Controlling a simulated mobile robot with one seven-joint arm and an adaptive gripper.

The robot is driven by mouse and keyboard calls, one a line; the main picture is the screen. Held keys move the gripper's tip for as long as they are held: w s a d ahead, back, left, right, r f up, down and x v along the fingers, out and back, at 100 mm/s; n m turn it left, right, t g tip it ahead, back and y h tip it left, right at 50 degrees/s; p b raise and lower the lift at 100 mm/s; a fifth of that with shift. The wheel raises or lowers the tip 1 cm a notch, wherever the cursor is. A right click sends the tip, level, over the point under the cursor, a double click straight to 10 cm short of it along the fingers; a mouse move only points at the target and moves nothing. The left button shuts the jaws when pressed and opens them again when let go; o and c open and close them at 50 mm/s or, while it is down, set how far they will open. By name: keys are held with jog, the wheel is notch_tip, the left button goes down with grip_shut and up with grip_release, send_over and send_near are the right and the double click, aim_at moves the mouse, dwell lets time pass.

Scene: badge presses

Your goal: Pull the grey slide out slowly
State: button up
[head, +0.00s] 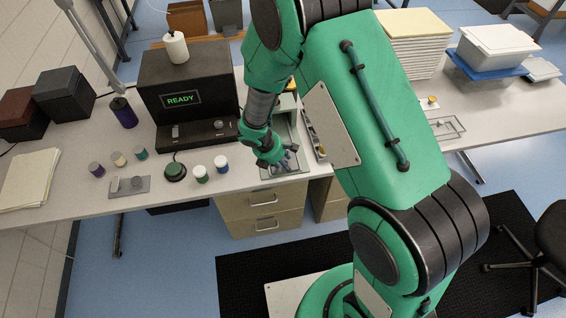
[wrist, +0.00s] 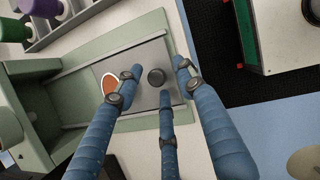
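The grey slide (wrist: 146,58) is a flat plate in the pale green press (wrist: 85,70), with a dark round knob (wrist: 156,76) standing on it. A disc with an orange middle and a white rim (wrist: 110,83) lies on the slide, to the left of the knob in the wrist view. My gripper (wrist: 160,80) is open, its three blue fingers spread around the knob, with gaps visible beside it. In the head view my gripper (head: 274,158) is low over the front end of the press (head: 290,110); my wrist and fingers hide most of the slide there.
A dark box showing READY (head: 182,99) stands left of the press. A green push button (head: 175,171) and several small pots (head: 201,173) stand near the front edge. A drawer unit (head: 262,203) sits below. In the wrist view, bare tabletop lies beyond the press's end.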

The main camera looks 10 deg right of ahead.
jog(key=v, duration=1.2)
dwell(0.6)
dwell(0.4)
jog(key=s+d+r+m+y, duration=0.1)
jog(key=s+d+r+m, duration=0.15)
jog(key=r, duration=0.35)
jog(key=s+d+r+m, duration=0.2)
jog(key=d+r+m, duration=0.15)
jog(key=r, duration=0.35)
jog(key=s+d+r+m+y, duration=0.1)
jog(key=s+d+r+m, duration=0.1)
jog(key=r+m, duration=0.3)
jog(key=s+d+r+m+t+y, duration=0.1)
jog(key=s+d+r+m+t, duration=0.1)
jog(key=s+r+m, duration=0.3)
jog(key=s+d+r+m+t+y, duration=0.1)
jog(key=s+d+r+m, duration=0.1)
jog(key=s+r+m, duration=0.4)
jog(key=shift+s+r+t, duration=0.4)
jog(key=shift+s+r, duration=1.95)
jog(key=shift+s, duration=1.7)
